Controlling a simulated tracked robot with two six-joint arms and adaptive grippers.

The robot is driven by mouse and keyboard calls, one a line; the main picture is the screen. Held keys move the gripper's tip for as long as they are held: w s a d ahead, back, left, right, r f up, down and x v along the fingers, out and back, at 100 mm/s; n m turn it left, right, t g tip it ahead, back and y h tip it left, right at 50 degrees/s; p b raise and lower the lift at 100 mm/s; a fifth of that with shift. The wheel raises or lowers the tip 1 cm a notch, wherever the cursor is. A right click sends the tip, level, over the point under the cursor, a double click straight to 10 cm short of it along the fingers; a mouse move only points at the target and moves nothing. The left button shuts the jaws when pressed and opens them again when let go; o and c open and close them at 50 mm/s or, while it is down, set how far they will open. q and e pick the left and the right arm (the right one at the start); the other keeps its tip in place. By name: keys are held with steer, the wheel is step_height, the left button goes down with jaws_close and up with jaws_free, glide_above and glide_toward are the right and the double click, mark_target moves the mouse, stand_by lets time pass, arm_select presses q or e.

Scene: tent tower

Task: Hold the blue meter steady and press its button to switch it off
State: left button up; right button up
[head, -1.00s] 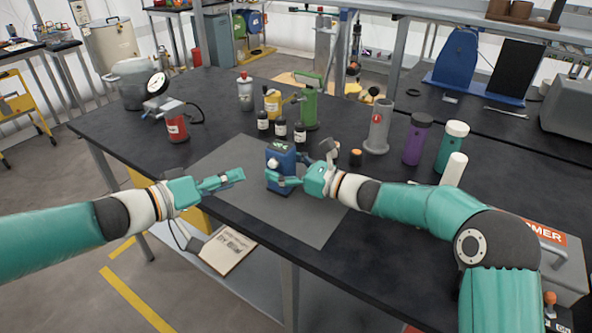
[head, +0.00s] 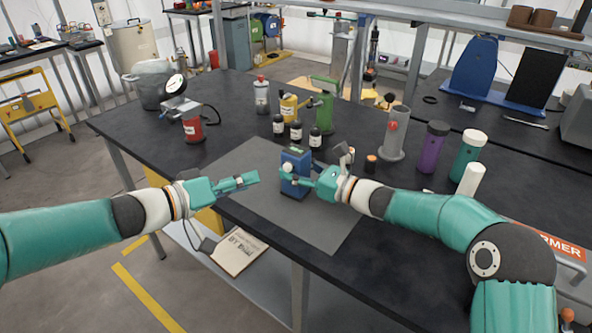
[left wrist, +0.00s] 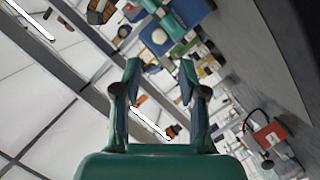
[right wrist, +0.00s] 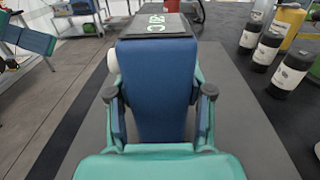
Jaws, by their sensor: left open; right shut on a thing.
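The blue meter (head: 296,178) stands upright on the grey mat (head: 262,200). My right gripper (head: 318,181) is shut on it from the right. The right wrist view shows the fingers on both sides of the meter's blue body (right wrist: 156,85), with a lit display on its top. A round white knob or button (head: 287,170) is on the meter's left side; it also shows in the left wrist view (left wrist: 159,36). My left gripper (head: 240,182) is open and empty, left of the meter and apart from it. The left wrist view shows its parted fingers (left wrist: 160,85).
Several dark bottles (head: 296,131), a yellow can (head: 289,108) and a green device (head: 325,106) stand behind the meter. A red canister with a gauge (head: 193,128) is at the left. A grey cylinder (head: 394,135) and a purple bottle (head: 431,147) stand at the right. The mat's front is clear.

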arm_select(q)
steer(key=c, duration=0.7)
steer(key=shift+n, duration=0.6)
jaws_close()
steer(key=s+n+t, duration=0.1)
steer(key=s+n, duration=0.1)
steer(key=n, duration=0.7)
steer(key=s+a+n+t+y, duration=0.1)
steer(key=n, duration=0.8)
steer(key=s+a+f+n+t, duration=0.1)
steer(key=s+n, duration=0.1)
steer(key=n, duration=0.7)
steer(key=shift+s+n, duration=0.3)
steer(key=shift+n, duration=0.1)
